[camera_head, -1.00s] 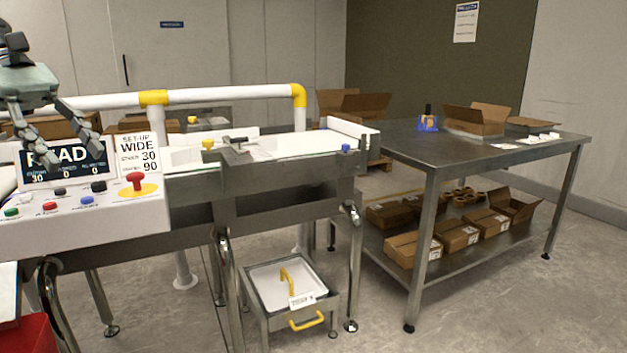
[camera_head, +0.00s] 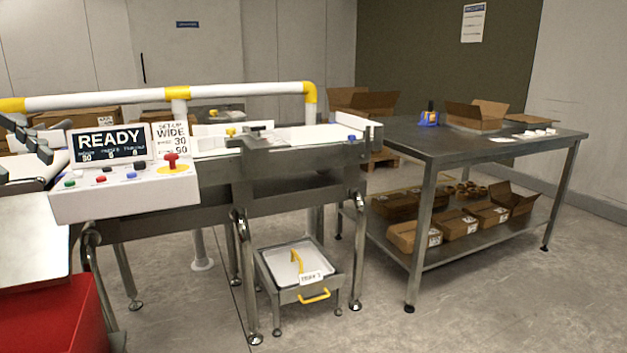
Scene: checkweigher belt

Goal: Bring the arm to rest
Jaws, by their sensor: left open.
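My left gripper (camera_head: 18,130) shows only in part at the far left edge, as dark finger pieces beside the control panel. Most of it and its arm are outside the picture. The part in view holds nothing that I can see. My right gripper is not in view. The checkweigher's white control panel (camera_head: 122,198) has a screen (camera_head: 110,142) reading READY. A red mushroom button (camera_head: 171,161) on a yellow base sits at its right, below a card (camera_head: 172,139) reading SET-UP WIDE.
A white guard rail with yellow joints (camera_head: 310,92) runs behind the belt. A reject bin (camera_head: 290,265) with yellow handles stands below. A steel table (camera_head: 430,145) at right bears an open carton (camera_head: 476,117); cartons fill its shelf. A red container (camera_head: 60,310) is at lower left.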

